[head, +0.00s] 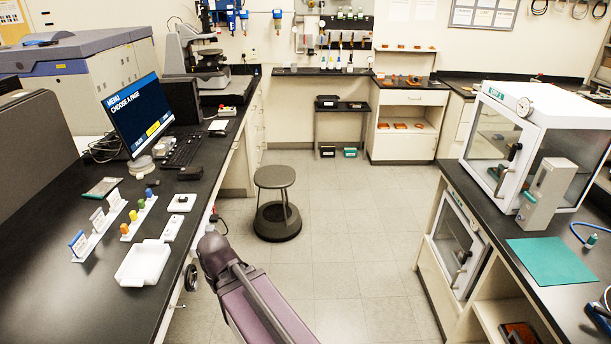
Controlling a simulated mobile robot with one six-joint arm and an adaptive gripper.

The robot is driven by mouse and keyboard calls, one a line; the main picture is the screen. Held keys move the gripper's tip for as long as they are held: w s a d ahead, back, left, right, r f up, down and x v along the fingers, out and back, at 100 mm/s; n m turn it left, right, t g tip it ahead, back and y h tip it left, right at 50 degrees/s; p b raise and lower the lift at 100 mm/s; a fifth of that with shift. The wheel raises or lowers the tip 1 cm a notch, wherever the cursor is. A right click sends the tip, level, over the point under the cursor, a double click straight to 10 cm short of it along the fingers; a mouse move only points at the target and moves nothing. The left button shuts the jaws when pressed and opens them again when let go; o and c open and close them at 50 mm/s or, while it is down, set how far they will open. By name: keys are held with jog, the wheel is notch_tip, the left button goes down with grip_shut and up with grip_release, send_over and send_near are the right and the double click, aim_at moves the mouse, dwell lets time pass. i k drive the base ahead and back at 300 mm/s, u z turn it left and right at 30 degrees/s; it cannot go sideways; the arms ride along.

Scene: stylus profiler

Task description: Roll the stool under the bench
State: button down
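My gripper is not in view.
The floor (340,240) right of the stool is clear. A right-hand counter (520,290) carries a white glass-fronted cabinet (535,140) and a green mat (552,262). Low shelves (342,115) stand under the back bench. A monitor (137,112) and white tray (143,263) sit on the left bench.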

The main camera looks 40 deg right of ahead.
aim_at(277, 220)
jog(key=z, duration=0.45)
jog(key=i, duration=0.65)
jog(key=z, duration=0.75)
jog(key=i, duration=2.35)
jog(key=u, duration=0.75)
jog(key=i, duration=0.6)
jog(key=u, duration=0.3)
